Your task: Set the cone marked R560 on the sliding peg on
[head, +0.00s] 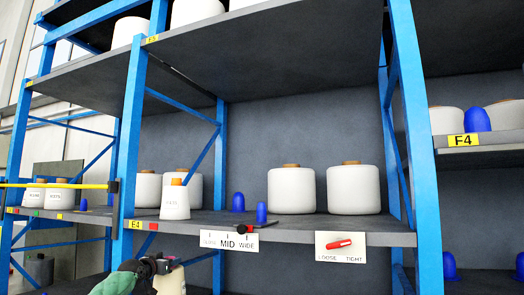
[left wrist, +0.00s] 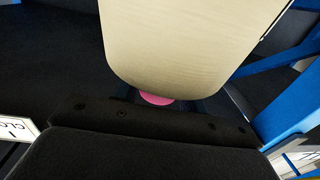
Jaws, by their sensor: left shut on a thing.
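My left gripper (head: 152,266) is low in the head view, below the front edge of the shelf board. It is shut on a pale cream cone (head: 172,280), which fills the top of the left wrist view (left wrist: 190,40) with a pink spot at its lower end. No marking can be read on the held cone. A short blue peg (head: 261,212) stands at the shelf's front edge, above a label reading MID and WIDE (head: 229,241). A red pointer with a black knob (head: 246,228) lies by that label near WIDE. My right gripper is not in view.
A white cone with an orange top (head: 175,202) stands left of the pegs; its marking is too small to read. Another blue peg (head: 238,202) stands farther back. Large white bobbins (head: 291,191) stand behind. A red lever (head: 339,244) is on the LOOSE/TIGHT plate. Blue uprights (head: 130,130) flank the bay.

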